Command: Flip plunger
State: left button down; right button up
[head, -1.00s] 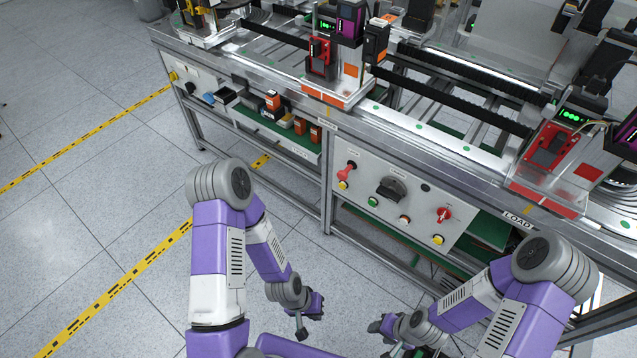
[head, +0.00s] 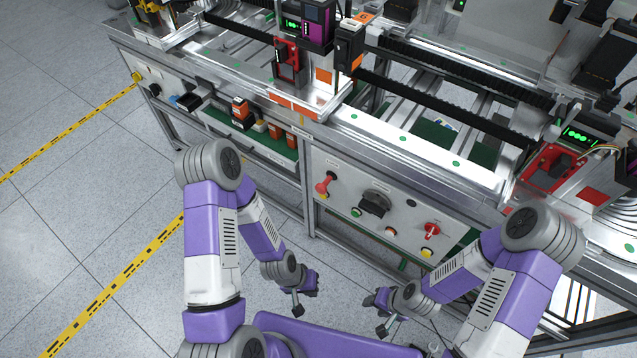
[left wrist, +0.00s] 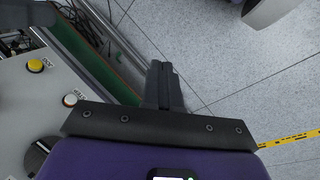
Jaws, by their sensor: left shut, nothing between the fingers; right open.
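The grey control panel (head: 375,205) on the bench front carries a red lever (head: 325,183) at its left, which sits tilted. A red switch (head: 431,231) is at its right, and a dark knob (head: 374,202) is between them. I cannot tell which part is the plunger. My left gripper (head: 298,308) is shut and empty, in front of and below the panel, apart from it. In the left wrist view its fingers (left wrist: 163,85) are together over the floor. My right gripper (head: 380,322) is open and empty, also apart from the panel.
The panel also has a green button (head: 356,212), a white button (head: 391,232) and a yellow button (head: 427,253). A shelf with orange-topped boxes (head: 240,110) is left of the panel. The bench's metal edge (head: 400,160) overhangs above. The floor (head: 80,180) at left is clear.

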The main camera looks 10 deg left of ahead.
pick_arm(q)
jog(key=s+d+r+n+g+h, duration=0.2)
jog(key=s+d+n+g+h, duration=0.3)
jog(key=s+n, duration=0.35)
jog(key=w+a+r+n+t+h, duration=0.2)
jog(key=w+n+t+h, duration=0.1)
jog(key=w+n+t, duration=0.4)
jog(key=w+a+r+n+t+h, duration=0.1)
jog(key=w+r+n+t+h, duration=0.15)
jog(key=w+n+t, duration=0.45)
jog(key=w+a+f+n+t+y, duration=0.1)
jog(key=w+a+n+t+y, duration=0.6)
jog(key=a, duration=0.6)
jog(key=shift+w+f+t+y, duration=0.15)
jog(key=shift+w+t+y, duration=0.15)
jog(key=shift+w+y, duration=0.55)
pick_arm(e)
jog(key=shift+s+r, duration=0.25)
jog(key=shift+s, duration=0.2)
pick_arm(q)
jog(key=shift+w, duration=0.15)
